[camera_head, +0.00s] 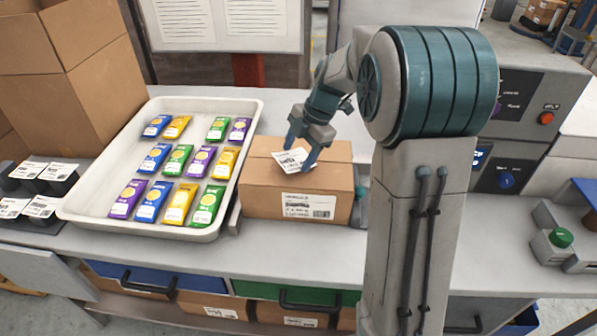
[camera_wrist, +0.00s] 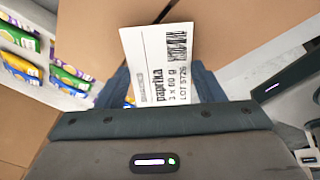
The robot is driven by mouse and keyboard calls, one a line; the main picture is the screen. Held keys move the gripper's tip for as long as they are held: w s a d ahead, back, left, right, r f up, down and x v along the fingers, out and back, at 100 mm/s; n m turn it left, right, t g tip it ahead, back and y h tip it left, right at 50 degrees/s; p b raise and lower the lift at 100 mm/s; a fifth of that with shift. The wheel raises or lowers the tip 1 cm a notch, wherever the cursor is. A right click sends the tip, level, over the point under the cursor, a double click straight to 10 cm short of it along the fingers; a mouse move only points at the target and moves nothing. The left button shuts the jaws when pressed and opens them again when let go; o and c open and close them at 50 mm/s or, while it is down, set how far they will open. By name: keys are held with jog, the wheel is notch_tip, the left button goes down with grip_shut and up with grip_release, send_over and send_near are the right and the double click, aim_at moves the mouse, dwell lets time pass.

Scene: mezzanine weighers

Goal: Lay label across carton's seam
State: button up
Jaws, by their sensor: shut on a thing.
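My gripper (camera_head: 311,142) is over the top of the closed brown carton (camera_head: 267,199) and is shut on a white printed label (camera_head: 291,159). In the wrist view the label (camera_wrist: 160,58) sits between the two fingers (camera_wrist: 161,90), with "paprika" and a barcode readable. The carton top (camera_wrist: 225,25) lies beyond it, with a seam line partly hidden by the label. I cannot tell whether the label touches the carton. Another printed label (camera_head: 308,206) is on the carton's front face.
A white tray (camera_head: 73,206) with rows of coloured packets stands left of the carton. Dark holders with labels (camera_head: 40,207) are at the far left. A tall open carton (camera_head: 62,91) stands behind them. A control box (camera_head: 532,122) is at the right. The bench front strip is clear.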

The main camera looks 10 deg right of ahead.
jog(key=o, duration=0.8)
jog(key=shift+w+a+r+p, duration=0.25)
jog(key=shift+a+r, duration=0.25)
jog(key=shift+a, duration=0.7)
jog(key=shift+w+a+r+p, duration=0.15)
jog(key=shift+a+r, duration=0.3)
jog(key=shift+a, duration=0.8)
jog(key=shift+w+a+r+p, duration=0.15)
jog(key=shift+w+a+r, duration=0.25)
jog(key=shift+a, duration=0.8)
jog(key=shift+s+r, duration=0.1)
jog(key=a+r+p, duration=0.1)
jog(key=r, duration=0.1)
jog(key=a+r+p, duration=0.1)
jog(key=r, duration=0.1)
jog(key=r+p, duration=0.2)
jog(key=r, duration=0.1)
jog(key=shift+w+a, duration=0.25)
jog(key=shift+a, duration=0.15)
